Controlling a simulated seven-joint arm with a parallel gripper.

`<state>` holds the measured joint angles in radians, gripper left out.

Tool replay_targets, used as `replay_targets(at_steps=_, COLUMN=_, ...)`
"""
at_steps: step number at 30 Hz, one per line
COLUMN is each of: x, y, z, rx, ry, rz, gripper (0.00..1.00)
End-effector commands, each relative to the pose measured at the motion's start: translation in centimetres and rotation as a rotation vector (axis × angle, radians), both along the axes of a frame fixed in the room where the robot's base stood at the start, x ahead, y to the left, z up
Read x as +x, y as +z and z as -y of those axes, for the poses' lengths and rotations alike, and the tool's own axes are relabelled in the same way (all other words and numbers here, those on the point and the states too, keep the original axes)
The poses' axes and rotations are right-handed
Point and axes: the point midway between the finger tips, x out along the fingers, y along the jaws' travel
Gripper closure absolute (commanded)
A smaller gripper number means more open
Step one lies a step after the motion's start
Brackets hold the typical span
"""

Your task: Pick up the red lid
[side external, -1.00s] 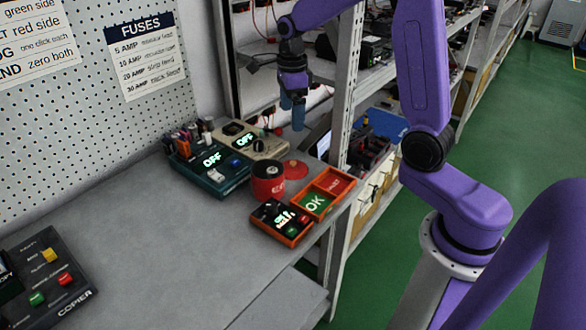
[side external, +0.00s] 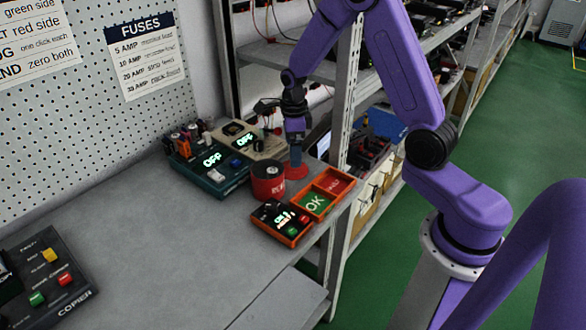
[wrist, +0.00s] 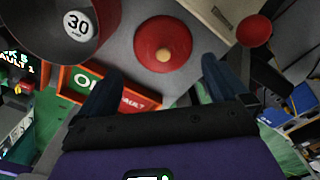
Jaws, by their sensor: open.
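The red lid (side external: 296,172) lies flat on the grey bench, just behind and to the right of the red can. In the wrist view the lid (wrist: 150,53) is a red disc with a pale-topped knob at its centre. My gripper (side external: 295,155) points straight down above the lid. In the wrist view its two dark blue fingers (wrist: 162,66) are apart, one to each side of the lid's near edge, with nothing between them. I cannot tell from the side whether the fingertips touch the lid.
The red can (side external: 267,186) stands close by; its top reads 30 in the wrist view (wrist: 77,24). An orange OK/FAULT tray (side external: 324,208) and an orange-cased meter (side external: 283,229) sit in front. A teal OFF box (side external: 212,178) is left. A shelf post (side external: 344,110) rises behind right.

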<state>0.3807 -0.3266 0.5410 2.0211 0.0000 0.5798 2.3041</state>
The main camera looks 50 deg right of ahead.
Motion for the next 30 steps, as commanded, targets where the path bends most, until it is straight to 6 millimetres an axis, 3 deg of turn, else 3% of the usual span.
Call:
replay_targets(at_steps=5, x=0.0, y=-0.9, z=0.0, rx=0.0, ry=0.001, rz=-0.001, gripper=0.0)
replay_targets(at_steps=15, x=0.4, y=-4.9, z=0.3, rx=0.0, ry=0.0, rz=-0.001, gripper=0.0)
replay_targets(at_steps=25, x=0.4, y=-5.5, z=0.3, rx=0.0, ry=0.001, rz=0.001, gripper=0.0)
replay_targets(at_steps=26, x=0.4, y=-5.5, z=0.3, rx=0.0, ry=0.001, rz=0.001, gripper=0.03)
replay_targets(at_steps=30, x=0.4, y=-5.5, z=0.3, rx=0.0, ry=0.001, rz=0.0, gripper=0.49)
